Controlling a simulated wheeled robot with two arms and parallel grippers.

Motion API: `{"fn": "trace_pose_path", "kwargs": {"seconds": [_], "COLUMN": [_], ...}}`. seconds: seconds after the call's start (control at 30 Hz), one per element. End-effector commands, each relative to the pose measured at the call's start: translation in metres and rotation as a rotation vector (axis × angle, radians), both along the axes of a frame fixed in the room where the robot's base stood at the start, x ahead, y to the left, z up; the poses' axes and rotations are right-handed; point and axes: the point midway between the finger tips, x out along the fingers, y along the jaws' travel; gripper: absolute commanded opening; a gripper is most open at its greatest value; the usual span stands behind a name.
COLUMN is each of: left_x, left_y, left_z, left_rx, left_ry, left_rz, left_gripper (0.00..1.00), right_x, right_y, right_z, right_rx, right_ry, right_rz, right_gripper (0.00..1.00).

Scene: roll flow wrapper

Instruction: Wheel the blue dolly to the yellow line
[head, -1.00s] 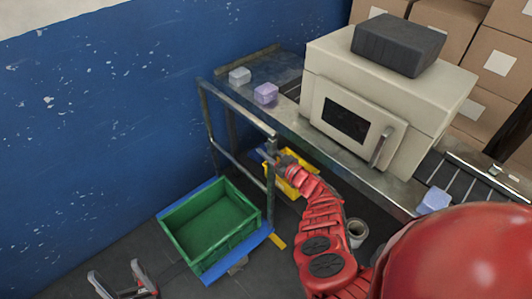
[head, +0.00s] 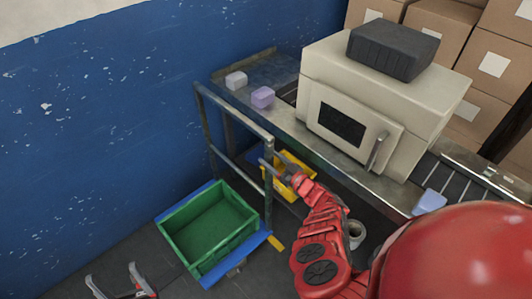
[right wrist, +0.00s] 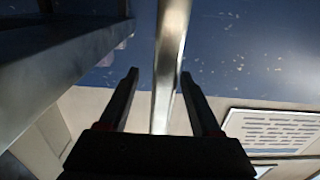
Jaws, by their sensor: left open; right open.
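The blue dolly (head: 256,243) stands on the dark floor by the blue wall, with a green crate (head: 208,236) on it. Its grey tubular handle frame (head: 238,112) rises at the back right. A short piece of yellow line (head: 276,243) shows on the floor just right of the dolly's right corner. My right gripper (head: 268,168) is open at the handle's right upright. In the right wrist view, a metal bar (right wrist: 168,60) runs between its spread fingers (right wrist: 160,76); contact cannot be told. My left gripper (head: 115,278) is open and empty, low at the left, apart from the dolly.
A steel conveyor table (head: 285,125) with a cream wrapping machine (head: 375,100) stands right of the handle. A yellow bin (head: 297,184) and a roll (head: 356,232) are under it, near my right arm. Stacked cartons (head: 490,65) fill the back right.

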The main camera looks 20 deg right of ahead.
Motion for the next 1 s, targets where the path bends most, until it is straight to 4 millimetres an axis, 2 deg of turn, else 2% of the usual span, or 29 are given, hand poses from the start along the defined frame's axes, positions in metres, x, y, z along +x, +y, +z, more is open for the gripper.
{"fn": "trace_pose_path", "kwargs": {"seconds": [0.03,0.1,0.3,0.5,0.7,1.0], "left_x": [0.0,0.0,0.0,0.0,0.0,0.0], "left_y": [0.0,0.0,0.0,0.0,0.0,0.0], "left_z": [0.009,0.014,0.017,0.016,0.016,0.016], "left_rx": [0.0,0.0,0.0,0.0,0.0,0.0], "left_ry": [0.0,0.0,0.0,0.0,0.0,0.0], "left_rz": [0.0,0.0,0.0,0.0,0.0,0.0], "left_gripper": [0.75,0.75,0.75,0.75,0.75,0.75], "right_x": [-0.013,-0.03,-0.079,-0.115,-0.131,-0.132], "right_y": [-0.004,-0.011,-0.03,-0.043,-0.049,-0.049], "right_z": [0.001,0.002,0.0,0.0,0.0,0.0], "right_rx": [0.001,0.0,0.001,0.001,0.001,0.002], "right_ry": [0.012,0.008,0.007,0.003,0.003,0.002], "right_rz": [-0.002,-0.002,-0.006,-0.004,-0.004,-0.003], "right_gripper": [0.65,0.65,0.65,0.65,0.65,0.65]}}
